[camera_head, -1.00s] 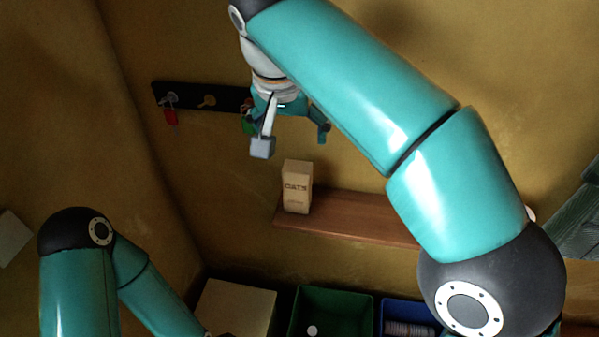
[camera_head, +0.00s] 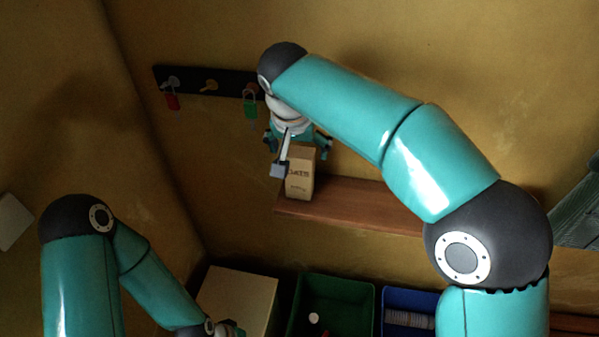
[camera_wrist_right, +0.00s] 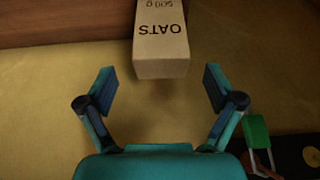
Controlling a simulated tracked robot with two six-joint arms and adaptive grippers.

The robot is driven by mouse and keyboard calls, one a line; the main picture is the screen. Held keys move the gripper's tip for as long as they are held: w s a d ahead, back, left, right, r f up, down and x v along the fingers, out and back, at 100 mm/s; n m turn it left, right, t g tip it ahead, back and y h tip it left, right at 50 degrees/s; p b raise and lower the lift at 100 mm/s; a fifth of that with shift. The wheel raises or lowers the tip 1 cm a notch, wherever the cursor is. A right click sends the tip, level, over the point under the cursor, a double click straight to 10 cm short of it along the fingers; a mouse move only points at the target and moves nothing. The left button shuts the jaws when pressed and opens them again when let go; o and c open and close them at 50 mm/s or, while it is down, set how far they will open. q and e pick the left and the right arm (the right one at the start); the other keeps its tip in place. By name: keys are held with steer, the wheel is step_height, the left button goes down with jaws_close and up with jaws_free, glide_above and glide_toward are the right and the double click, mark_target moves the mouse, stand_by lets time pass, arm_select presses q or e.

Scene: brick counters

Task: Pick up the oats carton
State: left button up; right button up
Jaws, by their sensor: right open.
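The oats carton (camera_head: 300,184) is a tan box standing upright on the left end of the wooden shelf (camera_head: 350,206). In the right wrist view the carton (camera_wrist_right: 161,42) shows its upside-down lettering, centred ahead of the fingers. My right gripper (camera_head: 298,147) is at the carton's upper end in the head view and hides part of it. In the wrist view my right gripper (camera_wrist_right: 159,86) is open and empty, its fingers spread wider than the carton and short of it. My left gripper (camera_head: 228,329) is only partly seen at the bottom edge; its fingers are unclear.
Below are a pale box (camera_head: 240,295), a green bin (camera_head: 340,288) and a blue bin (camera_head: 405,297). The shelf right of the carton looks bare.

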mark_target(300, 153)
steer(key=shift+p+x, duration=0.3)
steer(key=shift+x, duration=1.6)
steer(key=shift+w+r, duration=0.1)
steer(key=c, duration=1)
steer(key=shift+c, duration=0.2)
